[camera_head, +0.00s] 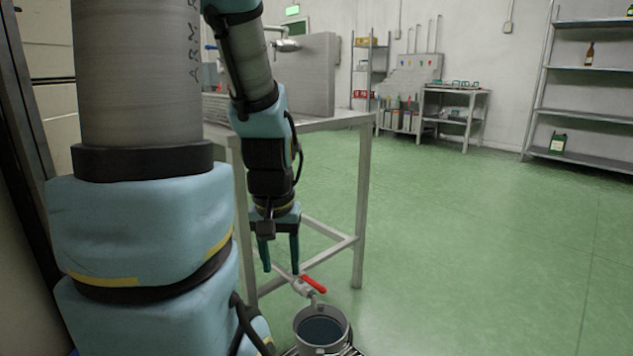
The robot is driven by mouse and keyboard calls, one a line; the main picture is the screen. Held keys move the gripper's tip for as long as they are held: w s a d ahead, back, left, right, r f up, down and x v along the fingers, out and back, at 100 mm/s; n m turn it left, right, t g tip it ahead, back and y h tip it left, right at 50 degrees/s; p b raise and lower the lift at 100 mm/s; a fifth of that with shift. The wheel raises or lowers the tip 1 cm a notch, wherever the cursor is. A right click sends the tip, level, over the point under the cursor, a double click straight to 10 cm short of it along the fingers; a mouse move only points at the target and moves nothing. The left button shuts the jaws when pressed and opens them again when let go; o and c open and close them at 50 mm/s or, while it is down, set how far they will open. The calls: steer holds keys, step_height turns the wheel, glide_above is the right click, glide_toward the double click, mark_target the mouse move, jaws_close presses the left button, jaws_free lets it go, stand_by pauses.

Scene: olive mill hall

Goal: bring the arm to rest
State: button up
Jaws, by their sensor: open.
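My arm reaches down on the left side of the head view, with its large blue and grey links close to the camera. My gripper (281,268) points downward at the end of the arm, its two teal fingers apart and nothing seen between them. Just below and right of the fingers is a tap with a red lever (314,284). Under the tap stands a round metal pot (322,318) with dark liquid in it. Whether the fingertips touch the tap cannot be told.
A metal table (345,121) with a sink and tall back panel stands behind my arm, its legs close to the gripper. A workbench (455,92) and shelves (590,70) line the far wall. The green floor (480,240) on the right is clear.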

step_height(320, 180, up, 32)
steer(key=p, duration=3)
steer(key=shift+p, duration=0.3)
